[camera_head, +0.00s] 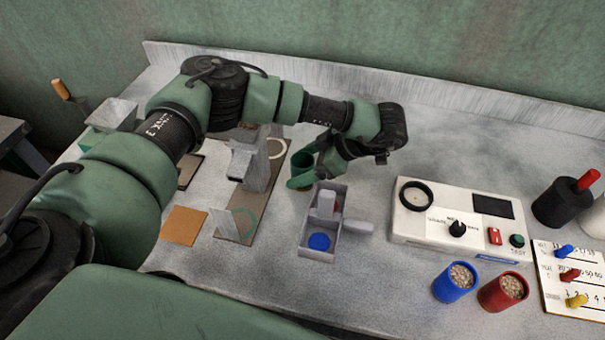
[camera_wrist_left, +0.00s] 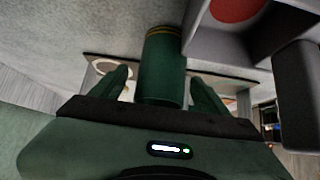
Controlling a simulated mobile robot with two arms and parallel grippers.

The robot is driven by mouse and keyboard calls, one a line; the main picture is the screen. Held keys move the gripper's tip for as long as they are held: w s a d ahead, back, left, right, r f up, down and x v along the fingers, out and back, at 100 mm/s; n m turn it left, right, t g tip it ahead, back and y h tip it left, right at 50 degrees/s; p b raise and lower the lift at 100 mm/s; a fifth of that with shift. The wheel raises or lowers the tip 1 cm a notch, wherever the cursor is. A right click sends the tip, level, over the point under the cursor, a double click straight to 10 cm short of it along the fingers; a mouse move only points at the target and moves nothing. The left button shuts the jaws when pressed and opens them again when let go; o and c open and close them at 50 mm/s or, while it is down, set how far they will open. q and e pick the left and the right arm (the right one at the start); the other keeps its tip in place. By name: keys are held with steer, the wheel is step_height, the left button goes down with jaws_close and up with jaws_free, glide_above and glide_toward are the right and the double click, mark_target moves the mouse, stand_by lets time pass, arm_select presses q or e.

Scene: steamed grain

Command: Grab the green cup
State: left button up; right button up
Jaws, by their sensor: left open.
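In the left wrist view the green cup (camera_wrist_left: 162,68) lies between the two open fingers of the left gripper (camera_wrist_left: 160,92), one finger on each side. A gap shows beside the left finger; whether the right finger touches the cup I cannot tell. My right gripper is not in view.
The grey box (camera_head: 322,238) with a blue disc stands close beside the cup. A brown board with grey stands (camera_head: 238,228) is to the left. A white control box (camera_head: 462,225), a blue cup (camera_head: 455,282) and a red cup (camera_head: 502,291) are to the right.

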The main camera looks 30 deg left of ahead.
arm_select(q)
steer(key=c, duration=1.5)
steer(key=shift+o, duration=0.2)
steer(key=shift+r, duration=0.1)
